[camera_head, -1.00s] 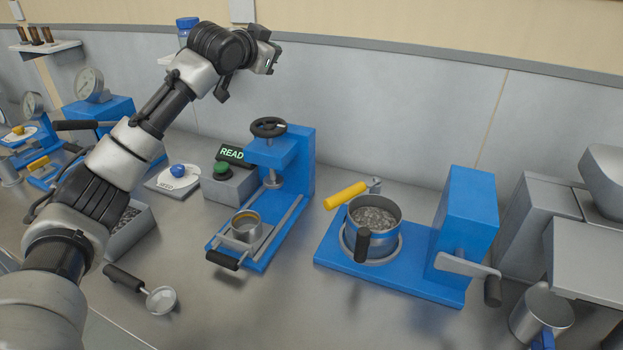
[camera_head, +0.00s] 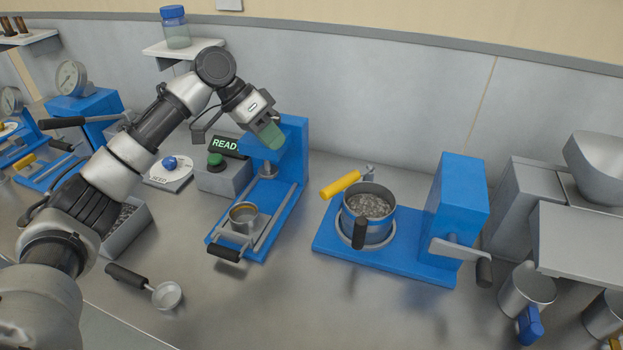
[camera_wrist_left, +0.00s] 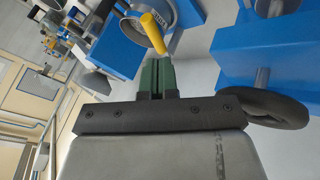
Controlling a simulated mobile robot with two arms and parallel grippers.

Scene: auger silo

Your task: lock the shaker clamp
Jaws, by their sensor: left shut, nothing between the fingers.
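The shaker (camera_head: 330,245) has a blue base, a side housing with a crank (camera_head: 462,252), and a metal pot (camera_head: 368,218) of grey grains. Its clamp (camera_head: 340,184) has a yellow handle that points left and slightly down, behind the pot's left rim. The yellow handle (camera_wrist_left: 153,33) also shows in the left wrist view, just beyond the fingertips and apparently apart from them. My left gripper (camera_head: 270,136) is shut and empty, in front of the blue press in the head view. Its green fingers (camera_wrist_left: 157,75) are together in the wrist view. My right gripper is not in view.
The blue press (camera_head: 294,150) stands left of the shaker; its black handwheel (camera_wrist_left: 275,108) is close beside my left gripper. A green-button box (camera_head: 222,178) and a scoop (camera_head: 165,294) are farther left. Metal cups (camera_head: 525,290) stand right. The counter in front of the shaker is clear.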

